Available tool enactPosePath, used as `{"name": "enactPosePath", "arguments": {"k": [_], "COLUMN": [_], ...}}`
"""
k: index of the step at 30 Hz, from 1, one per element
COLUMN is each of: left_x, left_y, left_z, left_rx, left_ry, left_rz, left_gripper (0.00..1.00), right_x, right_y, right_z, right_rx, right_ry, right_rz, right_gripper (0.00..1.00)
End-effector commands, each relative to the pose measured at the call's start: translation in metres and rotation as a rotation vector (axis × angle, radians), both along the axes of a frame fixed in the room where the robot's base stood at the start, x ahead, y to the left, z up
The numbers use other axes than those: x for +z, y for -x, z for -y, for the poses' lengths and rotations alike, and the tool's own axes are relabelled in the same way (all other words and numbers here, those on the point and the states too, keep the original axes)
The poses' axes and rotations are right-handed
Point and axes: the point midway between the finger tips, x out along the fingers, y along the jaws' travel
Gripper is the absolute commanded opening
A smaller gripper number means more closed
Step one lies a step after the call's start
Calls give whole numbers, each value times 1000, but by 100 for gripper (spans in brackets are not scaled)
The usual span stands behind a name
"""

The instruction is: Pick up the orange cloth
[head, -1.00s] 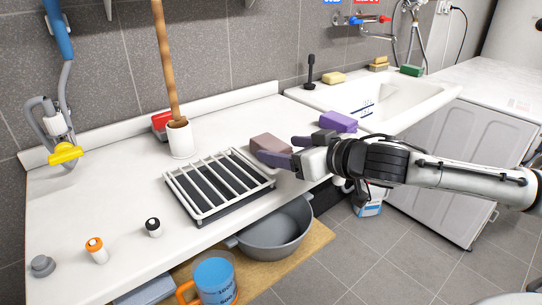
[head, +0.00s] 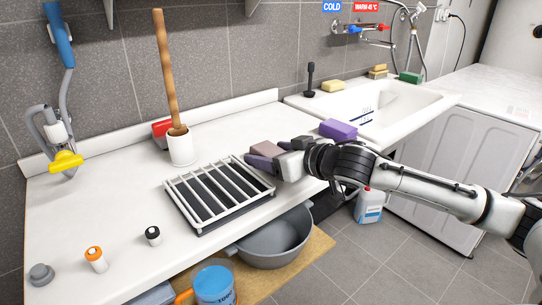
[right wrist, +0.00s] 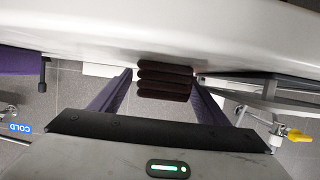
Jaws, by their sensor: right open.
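I see no clearly orange cloth. A folded brownish-mauve cloth-like block (head: 266,148) lies on the white counter (head: 110,190), just right of the slatted rack. In the right wrist view the folded brown block (right wrist: 165,80) shows several stacked layers. My right gripper (head: 262,155) is open at this block, partly hiding it in the head view. In the right wrist view its two purple fingers (right wrist: 160,98) stand on either side of the block, with gaps visible. My left gripper is not in view.
The slatted rack (head: 218,193) is close left of my gripper. A purple block (head: 338,130) lies behind it near the sink (head: 395,102). A white holder with a wooden handle (head: 180,148) stands farther back. A grey basin (head: 275,240) is below the counter edge.

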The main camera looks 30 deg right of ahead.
Motion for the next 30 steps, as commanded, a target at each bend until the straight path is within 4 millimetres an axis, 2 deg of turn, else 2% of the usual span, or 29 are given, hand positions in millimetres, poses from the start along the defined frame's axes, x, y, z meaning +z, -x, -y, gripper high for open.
{"name": "enactPosePath", "arguments": {"k": [5,13,22,26,30], "left_x": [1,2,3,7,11], "left_y": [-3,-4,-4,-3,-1], "left_z": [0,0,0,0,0], "left_rx": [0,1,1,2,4], "left_ry": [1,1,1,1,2], "left_rz": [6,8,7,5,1], "left_gripper": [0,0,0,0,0], "right_x": [0,0,6,27,58], "right_y": [0,0,0,0,0], "right_z": [0,0,0,0,0], "right_rx": [0,0,0,1,0], "right_ry": [0,0,0,1,2], "right_rz": [1,1,3,6,8], "right_gripper": [69,25,25,25,25]}}
